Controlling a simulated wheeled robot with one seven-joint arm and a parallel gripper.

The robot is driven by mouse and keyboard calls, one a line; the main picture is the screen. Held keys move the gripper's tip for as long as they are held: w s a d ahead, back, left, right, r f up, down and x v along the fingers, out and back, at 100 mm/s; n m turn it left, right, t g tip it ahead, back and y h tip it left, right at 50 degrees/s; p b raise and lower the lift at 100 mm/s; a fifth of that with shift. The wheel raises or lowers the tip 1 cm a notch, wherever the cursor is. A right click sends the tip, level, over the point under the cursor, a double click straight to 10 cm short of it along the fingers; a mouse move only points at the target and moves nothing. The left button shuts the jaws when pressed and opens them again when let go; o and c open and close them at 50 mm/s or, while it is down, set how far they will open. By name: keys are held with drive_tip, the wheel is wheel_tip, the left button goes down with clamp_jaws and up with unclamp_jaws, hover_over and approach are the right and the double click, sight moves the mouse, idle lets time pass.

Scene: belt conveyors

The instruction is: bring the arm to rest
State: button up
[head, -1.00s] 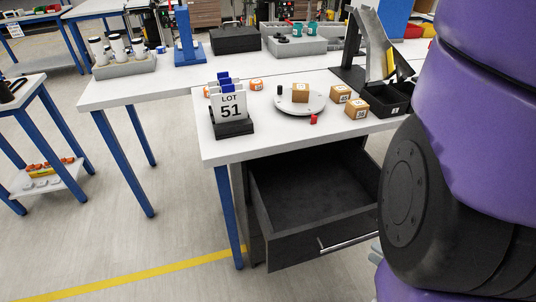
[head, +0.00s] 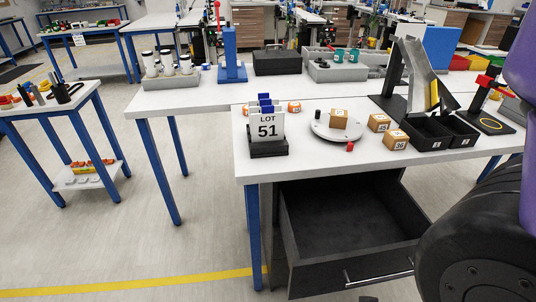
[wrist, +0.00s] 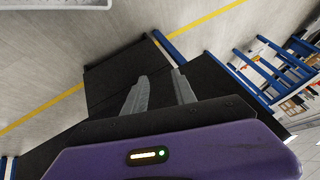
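My gripper (wrist: 160,92) shows in the wrist view. Its two grey fingers stand apart with nothing between them, so it is open and empty. Beyond the fingers are a dark flat surface, the grey floor and a yellow floor line. In the head view my purple and black arm fills the right edge, and the gripper itself is out of that view.
An open, empty black drawer (head: 350,222) juts out under the white table (head: 205,104). The floor at left front is free.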

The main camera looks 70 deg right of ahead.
drive_tip(key=w+a+r+n+t+y, duration=0.2)
drive_tip(key=w+a+r+n+t, duration=0.2)
drive_tip(key=a+r, duration=0.5)
drive_tip(key=w+a+r+n+t+y, duration=0.2)
drive_tip(key=w+a+r+n+t, duration=0.3)
drive_tip(key=r, duration=1)
drive_tip(key=w+a+n, duration=0.3)
drive_tip(key=a+n, duration=0.1)
drive_tip(key=n, duration=0.1)
drive_tip(key=shift+w+a+r, duration=0.15)
drive_tip(key=shift+w+a, duration=0.1)
drive_tip(key=shift+w, duration=0.1)
